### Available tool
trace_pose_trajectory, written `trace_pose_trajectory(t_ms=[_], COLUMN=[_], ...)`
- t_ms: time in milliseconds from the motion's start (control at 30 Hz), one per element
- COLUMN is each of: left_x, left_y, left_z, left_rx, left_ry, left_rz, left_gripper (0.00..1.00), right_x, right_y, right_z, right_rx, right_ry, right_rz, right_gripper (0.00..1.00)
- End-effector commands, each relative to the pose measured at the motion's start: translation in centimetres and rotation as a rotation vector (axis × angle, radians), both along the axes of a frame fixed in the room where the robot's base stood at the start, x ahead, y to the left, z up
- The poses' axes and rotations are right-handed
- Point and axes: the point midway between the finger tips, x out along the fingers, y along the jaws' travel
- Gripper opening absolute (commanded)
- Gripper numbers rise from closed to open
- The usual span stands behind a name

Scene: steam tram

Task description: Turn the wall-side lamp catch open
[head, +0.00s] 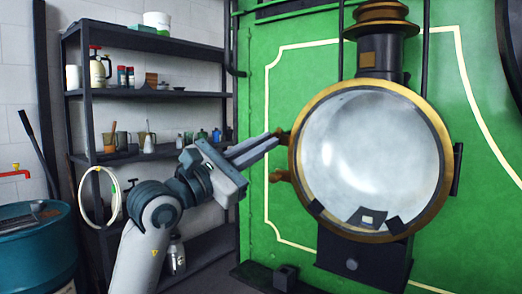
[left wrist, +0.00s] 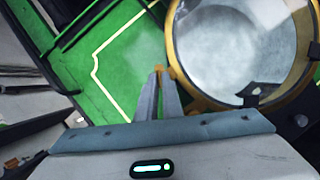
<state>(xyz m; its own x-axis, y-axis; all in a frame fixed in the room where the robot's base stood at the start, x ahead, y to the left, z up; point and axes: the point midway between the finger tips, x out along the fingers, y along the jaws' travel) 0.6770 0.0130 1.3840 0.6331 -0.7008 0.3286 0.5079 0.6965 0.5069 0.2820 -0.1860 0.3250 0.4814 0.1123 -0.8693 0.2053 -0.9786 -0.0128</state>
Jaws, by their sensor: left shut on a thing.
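The big round lamp (head: 372,160) has a brass rim and a pale, cloudy glass, and stands in front of the green tram panel. Its wall-side catch (head: 283,133) is a small brass piece at the rim's left edge. My left gripper (head: 275,140) reaches it from the left, its fingers shut on the catch. In the left wrist view the fingertips (left wrist: 159,77) meet at the small brass catch (left wrist: 159,68), beside the lamp rim (left wrist: 182,72). The fingers partly hide the catch, so its exact angle is hard to tell. My right gripper is not in view.
A dark shelf rack (head: 155,95) with cans and jars stands behind my left arm. A blue drum (head: 35,245) is at far left. A black bracket (head: 364,262) supports the lamp.

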Motion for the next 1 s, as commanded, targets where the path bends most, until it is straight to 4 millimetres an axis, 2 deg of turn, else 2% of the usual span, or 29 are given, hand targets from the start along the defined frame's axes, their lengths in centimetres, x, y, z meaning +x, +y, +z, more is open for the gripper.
trace_pose_trajectory(t_ms=[33, 500, 1000], left_x=[-0.2, -0.3, -0.3], left_y=[0.2, 0.0, 0.0], left_z=[0.6, 0.7, 0.5], left_rx=[-0.046, -0.360, -0.452], left_ry=[0.013, 0.243, 0.312], left_rz=[0.002, 0.001, 0.003], left_gripper=[0.00, 0.00, 0.00], right_x=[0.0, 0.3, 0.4], right_y=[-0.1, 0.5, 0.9], right_z=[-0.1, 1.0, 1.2], right_rx=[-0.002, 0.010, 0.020], right_ry=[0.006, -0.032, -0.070], right_rz=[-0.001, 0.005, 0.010], right_gripper=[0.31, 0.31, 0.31])
